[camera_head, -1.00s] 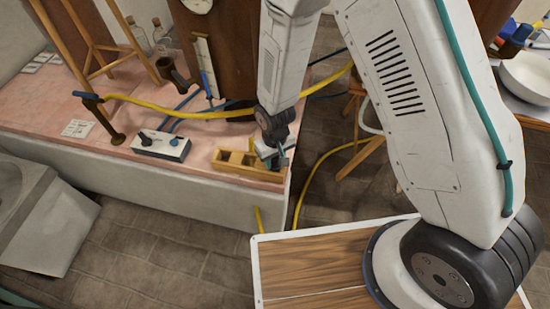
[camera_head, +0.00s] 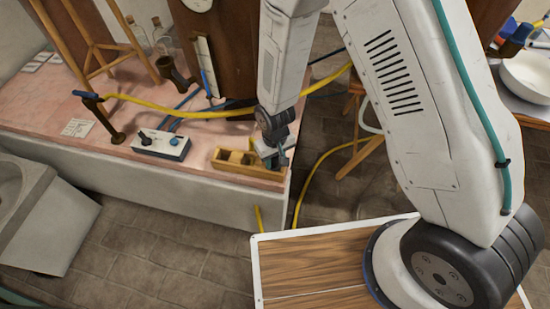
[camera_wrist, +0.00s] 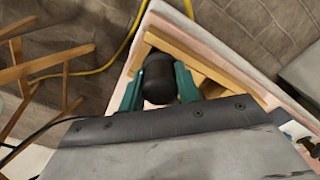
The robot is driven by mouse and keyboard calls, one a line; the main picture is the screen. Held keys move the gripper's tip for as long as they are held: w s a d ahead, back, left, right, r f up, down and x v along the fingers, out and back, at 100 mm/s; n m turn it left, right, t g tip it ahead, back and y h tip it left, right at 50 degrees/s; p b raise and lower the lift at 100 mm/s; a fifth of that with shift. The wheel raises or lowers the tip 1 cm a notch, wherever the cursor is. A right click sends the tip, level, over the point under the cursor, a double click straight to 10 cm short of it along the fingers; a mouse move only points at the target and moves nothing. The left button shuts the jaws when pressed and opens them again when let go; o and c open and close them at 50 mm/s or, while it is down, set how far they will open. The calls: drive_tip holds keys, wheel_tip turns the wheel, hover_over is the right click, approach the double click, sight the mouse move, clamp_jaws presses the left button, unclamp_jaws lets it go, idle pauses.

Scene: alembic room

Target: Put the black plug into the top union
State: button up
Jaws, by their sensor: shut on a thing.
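My gripper (camera_head: 276,158) is low over the wooden tray (camera_head: 232,166) at the right end of the pink ledge. In the wrist view, its teal fingers (camera_wrist: 160,85) are shut on the black plug (camera_wrist: 159,74), a dark rounded cylinder. The tray (camera_wrist: 219,75) shows behind the plug; I cannot tell whether the plug still touches it. In the head view the plug is too small to make out. A brown pipe fitting with an open cup-like end (camera_head: 177,74) stands at the back of the ledge; I cannot tell whether it is the top union.
Glass bottles (camera_head: 140,35) and a wooden stand (camera_head: 105,50) are behind. The ledge's front edge is near.

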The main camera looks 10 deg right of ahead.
drive_tip(key=shift+r, duration=0.1)
drive_tip(key=o, duration=1.1)
drive_tip(key=shift+r, duration=0.15)
drive_tip(key=shift+r, duration=3.35)
